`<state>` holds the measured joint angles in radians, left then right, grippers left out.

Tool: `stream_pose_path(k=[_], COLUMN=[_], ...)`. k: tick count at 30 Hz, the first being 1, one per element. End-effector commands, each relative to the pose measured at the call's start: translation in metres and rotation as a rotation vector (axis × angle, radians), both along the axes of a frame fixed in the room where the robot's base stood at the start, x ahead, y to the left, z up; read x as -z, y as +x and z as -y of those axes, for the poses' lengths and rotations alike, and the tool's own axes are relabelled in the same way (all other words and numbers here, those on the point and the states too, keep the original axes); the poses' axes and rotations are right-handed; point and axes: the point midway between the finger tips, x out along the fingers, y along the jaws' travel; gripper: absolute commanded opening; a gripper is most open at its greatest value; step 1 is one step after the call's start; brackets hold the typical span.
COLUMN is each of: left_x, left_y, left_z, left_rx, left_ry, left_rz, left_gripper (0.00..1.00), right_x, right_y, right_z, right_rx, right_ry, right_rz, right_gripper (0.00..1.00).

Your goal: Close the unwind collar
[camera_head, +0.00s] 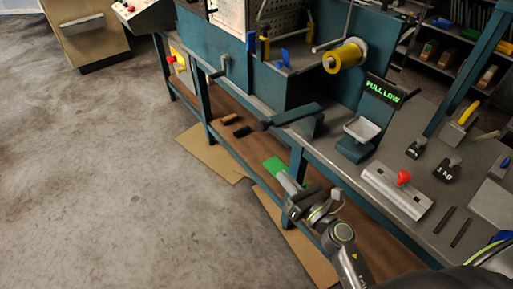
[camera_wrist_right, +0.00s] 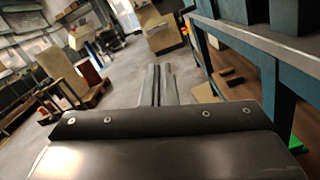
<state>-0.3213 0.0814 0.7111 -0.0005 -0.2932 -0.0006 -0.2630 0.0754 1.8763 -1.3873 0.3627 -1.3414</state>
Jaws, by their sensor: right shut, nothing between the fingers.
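A gold roll (camera_head: 346,56) sits on a spindle at the upper middle of the bench, with a pale end facing left. I cannot clearly tell the unwind collar apart from the roll and spindle at this size. My right gripper (camera_head: 280,174) is low in front of the bench's front edge, well below the roll and apart from it. In the right wrist view its two fingers (camera_wrist_right: 157,84) are together with nothing between them. My left gripper is not in view.
A scale (camera_head: 362,130) with a white pan stands below a screen (camera_head: 383,91) reading "PULL LOW". A pale block with a red knob (camera_head: 403,177) and labelled weights (camera_head: 447,171) lie on the bench. Floor at left is clear.

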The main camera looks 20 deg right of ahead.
Motion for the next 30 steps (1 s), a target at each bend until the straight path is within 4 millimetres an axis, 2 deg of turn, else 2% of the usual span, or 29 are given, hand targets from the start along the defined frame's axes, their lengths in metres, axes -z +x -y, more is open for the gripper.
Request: stream_pose_path(k=[5,18,21,24,30], left_x=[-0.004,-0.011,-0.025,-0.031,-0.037], left_y=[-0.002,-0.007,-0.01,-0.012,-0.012], left_z=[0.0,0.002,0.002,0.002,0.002], left_rx=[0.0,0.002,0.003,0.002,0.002], left_ry=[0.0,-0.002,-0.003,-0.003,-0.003], left_rz=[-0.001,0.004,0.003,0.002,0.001], left_gripper=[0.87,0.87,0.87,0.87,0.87], right_x=[-0.006,-0.012,-0.029,-0.038,-0.047], right_y=[0.015,0.096,0.098,0.101,0.103], right_z=[-0.006,-0.033,-0.029,-0.026,-0.023], right_rx=[-0.002,-0.003,-0.001,0.0,-0.001], right_ry=[-0.012,-0.006,-0.011,-0.01,-0.008], right_rz=[0.01,0.007,0.006,0.006,0.005], right_gripper=[0.0,0.0,0.0,0.0,0.0])
